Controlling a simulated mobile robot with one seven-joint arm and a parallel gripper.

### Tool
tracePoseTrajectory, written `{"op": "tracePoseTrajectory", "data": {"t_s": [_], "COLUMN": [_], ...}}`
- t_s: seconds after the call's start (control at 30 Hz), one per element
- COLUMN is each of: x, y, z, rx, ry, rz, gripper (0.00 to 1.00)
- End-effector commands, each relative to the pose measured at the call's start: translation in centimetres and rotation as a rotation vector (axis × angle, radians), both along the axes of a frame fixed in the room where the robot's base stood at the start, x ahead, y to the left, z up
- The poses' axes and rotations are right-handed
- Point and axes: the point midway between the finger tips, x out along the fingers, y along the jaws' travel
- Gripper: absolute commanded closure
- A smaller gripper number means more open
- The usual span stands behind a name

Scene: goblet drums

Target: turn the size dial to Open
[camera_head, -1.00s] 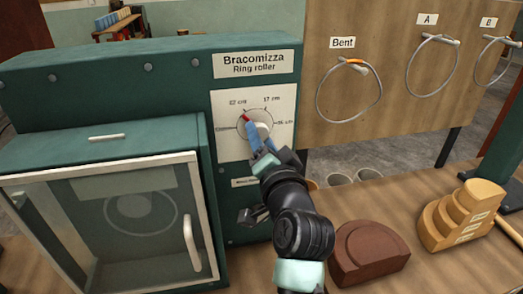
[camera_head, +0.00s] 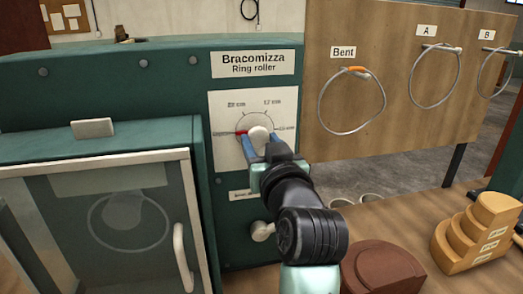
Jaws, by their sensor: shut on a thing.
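The size dial (camera_head: 258,135) is a pale round knob on a white plate on the front of the green ring roller (camera_head: 150,80). Its red pointer (camera_head: 240,132) points left, past the upper-left 22 cm mark. Small lettering at the plate's left side is too small to read. My gripper (camera_head: 261,145) is shut on the dial, one blue finger on each side. The fingers and wrist hide the dial's lower part.
A glass-fronted door (camera_head: 120,220) with a white handle (camera_head: 183,258) stands left of my arm. A pale knob (camera_head: 262,231) sits below the dial. A brown block (camera_head: 382,268) and stepped wooden pieces (camera_head: 478,230) lie at the right. Rings hang on a board (camera_head: 390,110).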

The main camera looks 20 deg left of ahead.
Motion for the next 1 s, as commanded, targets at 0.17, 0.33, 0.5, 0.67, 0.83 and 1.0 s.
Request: {"op": "tracePoseTrajectory", "data": {"t_s": [0.17,0.33,0.5,0.67,0.83,1.0], "x": [0.01,0.01,0.01,0.01,0.01,0.01], "y": [-0.01,0.01,0.01,0.00,0.01,0.01], "z": [-0.16,-0.12,-0.09,-0.08,-0.06,-0.03], "rx": [-0.040,-0.055,-0.057,-0.056,-0.055,-0.054], "ry": [-0.023,-0.033,-0.035,-0.034,-0.035,-0.035], "rz": [0.000,0.000,0.000,0.000,0.000,0.000], "gripper": [1.00,1.00,1.00,1.00,0.21,0.18]}}
